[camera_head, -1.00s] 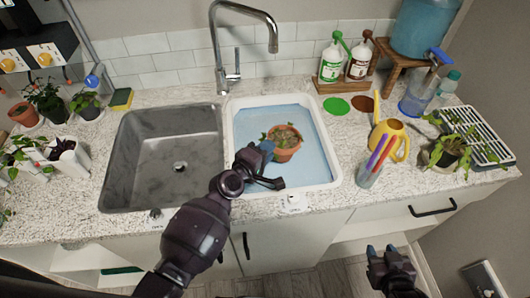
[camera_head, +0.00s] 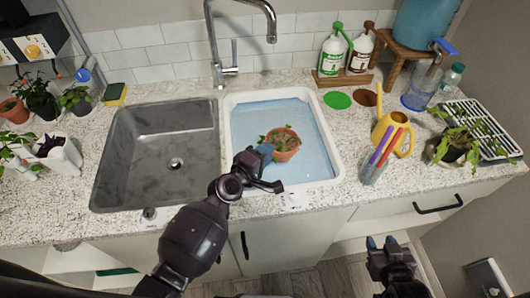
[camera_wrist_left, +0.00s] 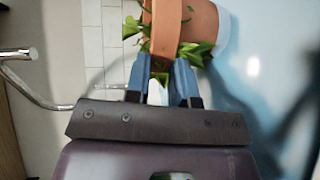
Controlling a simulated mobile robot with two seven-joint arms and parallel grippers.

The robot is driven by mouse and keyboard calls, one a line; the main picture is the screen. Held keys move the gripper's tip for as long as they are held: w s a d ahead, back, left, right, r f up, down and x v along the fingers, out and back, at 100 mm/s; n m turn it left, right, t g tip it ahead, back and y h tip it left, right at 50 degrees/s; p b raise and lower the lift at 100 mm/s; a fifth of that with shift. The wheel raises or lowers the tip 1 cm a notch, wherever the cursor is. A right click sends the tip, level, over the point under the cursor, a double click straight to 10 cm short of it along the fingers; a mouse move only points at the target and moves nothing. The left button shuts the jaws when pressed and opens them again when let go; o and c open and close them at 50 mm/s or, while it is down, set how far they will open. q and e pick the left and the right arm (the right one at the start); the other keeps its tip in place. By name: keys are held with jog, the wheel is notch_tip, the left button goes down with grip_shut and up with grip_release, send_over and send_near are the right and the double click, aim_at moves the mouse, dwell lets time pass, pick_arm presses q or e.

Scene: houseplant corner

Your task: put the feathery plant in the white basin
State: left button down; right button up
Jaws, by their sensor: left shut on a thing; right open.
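My left gripper (camera_head: 262,153) is shut on a terracotta pot (camera_head: 287,155) with a low green plant (camera_head: 281,139). The pot appears within the white basin (camera_head: 231,160), over its pale blue inside; I cannot tell whether it touches the bottom. In the left wrist view the gripper's blue fingers (camera_wrist_left: 162,80) are at the pot's rim (camera_wrist_left: 167,25), with green leaves (camera_wrist_left: 198,50) around it. Whether these leaves are feathery is too small to tell. My right gripper (camera_head: 381,243) is open and empty, in front of the counter at the lower right.
A grey sink (camera_head: 140,160) is left of the basin. Potted plants (camera_head: 40,97) stand at the far left. A faucet (camera_head: 222,60) stands behind.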

pick_arm(q)
jog(key=shift+f, duration=0.15)
jog(key=c, duration=1)
grip_release()
jog(key=shift+r+p+v, duration=0.15)
jog(key=shift+v, duration=1.9)
jog(key=shift+r+p+v, duration=0.1)
jog(key=shift+r+v, duration=0.1)
jog(key=shift+v, duration=1.85)
jog(key=shift+r+p+v, duration=0.15)
jog(key=shift+v, duration=1.9)
